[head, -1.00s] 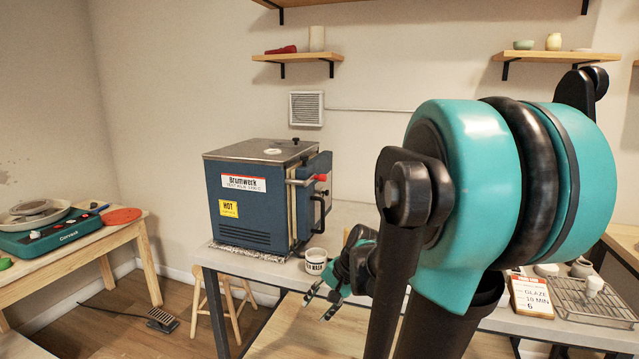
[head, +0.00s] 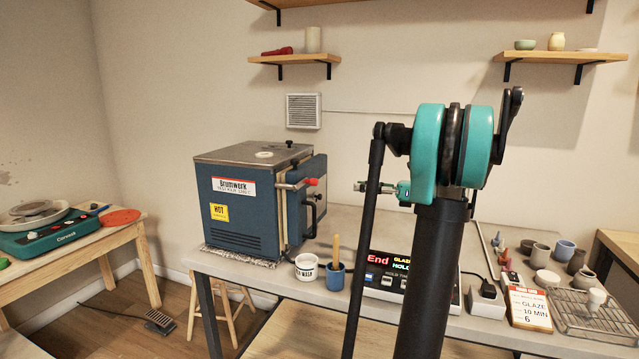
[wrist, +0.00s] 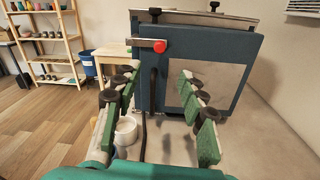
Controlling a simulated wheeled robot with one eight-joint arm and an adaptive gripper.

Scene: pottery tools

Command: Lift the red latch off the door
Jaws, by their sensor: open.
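The red latch (head: 312,182) is a light metal bar with a red round knob, set across the upper part of the kiln door's edge. In the wrist view its red knob (wrist: 160,46) and bar are beyond my fingers, near the top. The blue kiln door (head: 320,168) seems closed against the kiln body; it also shows in the wrist view (wrist: 205,45). My gripper (wrist: 158,82) is open and empty, its green-padded fingers pointing at the door, apart from the latch.
A black door handle (head: 314,215) is below the latch. On the bench below are a white lettered pot (head: 306,267), a blue cup (head: 335,277) with a wooden stick and a lit controller (head: 385,275). Open air lies between my arm and the kiln.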

